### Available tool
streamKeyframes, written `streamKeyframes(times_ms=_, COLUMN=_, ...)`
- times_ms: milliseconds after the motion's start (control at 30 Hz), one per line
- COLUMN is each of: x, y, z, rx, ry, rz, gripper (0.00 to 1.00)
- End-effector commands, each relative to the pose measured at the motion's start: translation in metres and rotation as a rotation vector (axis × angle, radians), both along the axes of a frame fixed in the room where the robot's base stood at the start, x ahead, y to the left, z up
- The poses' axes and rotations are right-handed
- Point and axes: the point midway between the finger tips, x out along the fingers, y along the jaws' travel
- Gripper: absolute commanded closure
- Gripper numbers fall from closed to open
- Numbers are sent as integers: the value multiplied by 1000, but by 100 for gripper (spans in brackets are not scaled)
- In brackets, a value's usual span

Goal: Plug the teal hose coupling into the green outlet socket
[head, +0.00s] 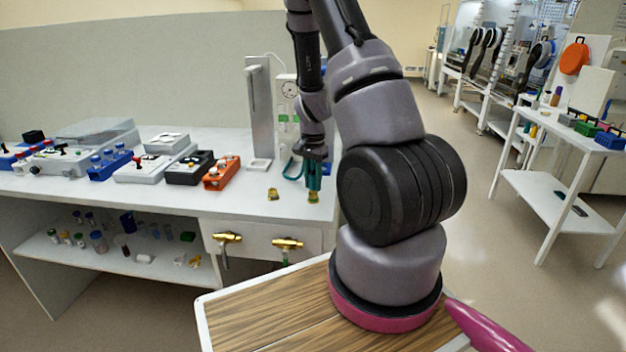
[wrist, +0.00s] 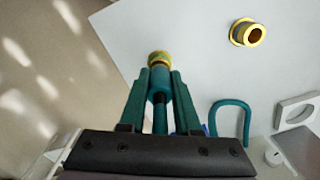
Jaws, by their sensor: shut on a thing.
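The left valve (head: 228,237) has a grey spout.
A loose brass fitting (head: 272,194) stands on the bench left of my gripper; it also shows in the wrist view (wrist: 238,38). A teal hose loop (wrist: 232,112) lies nearby. A tall grey stand (head: 260,110) and an orange block (head: 221,173) are behind.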

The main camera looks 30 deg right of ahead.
Motion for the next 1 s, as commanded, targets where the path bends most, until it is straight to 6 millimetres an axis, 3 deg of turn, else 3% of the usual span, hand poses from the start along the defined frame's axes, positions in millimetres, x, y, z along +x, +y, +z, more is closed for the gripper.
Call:
streamKeyframes(times_ms=267, x=0, y=0, z=-7, rx=0, ry=0, rz=0, gripper=100)
streamKeyframes(times_ms=300, x=0, y=0, z=-7, rx=-1, ry=0, rz=0, gripper=57)
streamKeyframes(times_ms=367, x=0, y=0, z=-6, rx=-1, ry=0, rz=0, gripper=34)
streamKeyframes(times_ms=767, x=1, y=0, z=-1, rx=0, ry=-1, rz=1, gripper=34)
streamKeyframes(times_ms=1000, x=2, y=1, z=41, rx=0, ry=-6, rz=3, gripper=34)
